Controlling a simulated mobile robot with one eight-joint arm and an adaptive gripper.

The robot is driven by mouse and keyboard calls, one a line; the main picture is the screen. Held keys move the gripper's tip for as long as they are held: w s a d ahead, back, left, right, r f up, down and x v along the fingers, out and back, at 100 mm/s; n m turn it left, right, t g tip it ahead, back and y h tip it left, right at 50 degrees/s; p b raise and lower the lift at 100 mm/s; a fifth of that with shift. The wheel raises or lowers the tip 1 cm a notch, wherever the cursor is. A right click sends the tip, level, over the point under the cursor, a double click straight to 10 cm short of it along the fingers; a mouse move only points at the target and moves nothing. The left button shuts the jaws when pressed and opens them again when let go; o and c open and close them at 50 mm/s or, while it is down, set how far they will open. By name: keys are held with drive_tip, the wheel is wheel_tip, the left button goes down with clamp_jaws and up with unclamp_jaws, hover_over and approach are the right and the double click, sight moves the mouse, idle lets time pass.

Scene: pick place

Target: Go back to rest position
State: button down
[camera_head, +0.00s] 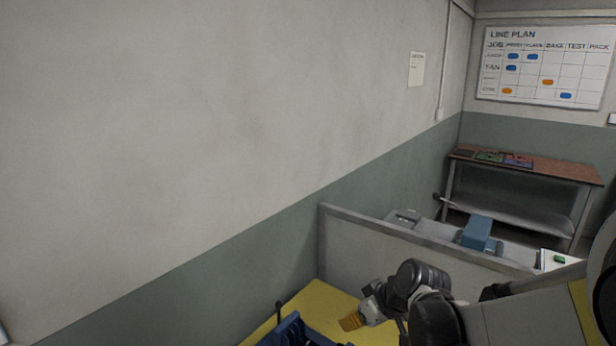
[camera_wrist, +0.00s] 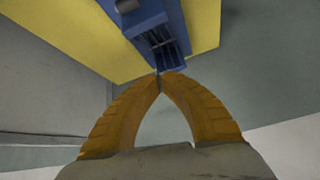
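My gripper (camera_head: 351,322) shows at the bottom of the head view, over the yellow surface and to the right of a blue object. In the wrist view its two ribbed orange fingers (camera_wrist: 159,77) curve in and their tips meet, with nothing seen between them. The blue object (camera_wrist: 146,18), with dark slots in its end, lies past the fingertips in the wrist view. It also shows in the head view (camera_head: 291,331), cut off by the bottom edge. Whether the fingertips touch it is not clear.
The blue object is on a yellow surface (camera_head: 322,299) beside the wall. A grey partition (camera_head: 365,255) stands behind my arm. Beyond it are a blue machine (camera_head: 478,233) and a brown-topped bench (camera_head: 560,171) with small boards. A whiteboard (camera_head: 545,68) hangs at the back.

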drive_tip(key=s+d+m+t+h+b, duration=0.1)
drive_tip(key=s+d+m+h+b, duration=0.1)
drive_tip(key=s, duration=0.7)
drive_tip(key=s+d+r+m+t+h+b, duration=0.1)
drive_tip(key=s+d+m+h+b, duration=0.2)
drive_tip(key=s, duration=0.7)
drive_tip(key=d+m+b, duration=0.2)
drive_tip(key=d, duration=0.1)
drive_tip(key=shift+s+d+m+b, duration=0.2)
drive_tip(key=shift+m+b, duration=0.1)
drive_tip(key=shift+b, duration=0.1)
